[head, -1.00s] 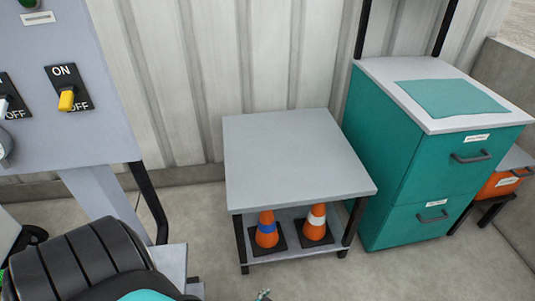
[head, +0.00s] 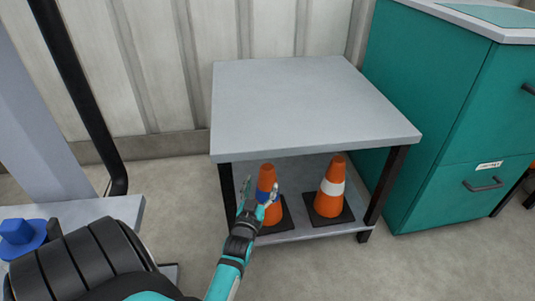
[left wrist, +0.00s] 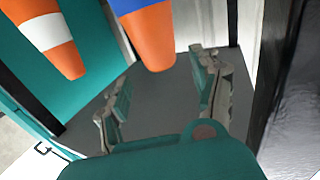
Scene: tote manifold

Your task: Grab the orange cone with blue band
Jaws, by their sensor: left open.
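The orange cone with blue band (head: 267,178) stands on its dark square base on the lower shelf (head: 310,231) of a grey table. My left gripper (head: 258,192) is in front of it in the head view and hides part of the cone and its band. In the left wrist view the cone (left wrist: 153,40) is just beyond my left gripper (left wrist: 163,95), whose two fingers are spread apart with nothing between them. I cannot tell whether a finger touches the cone. My right gripper is not in view.
An orange cone with white band (head: 331,190) stands close on the right on the same shelf. The grey tabletop (head: 310,105) overhangs both cones, with dark legs at the corners. A teal cabinet (head: 435,110) stands right of the table. A blue object (head: 18,234) is at far left.

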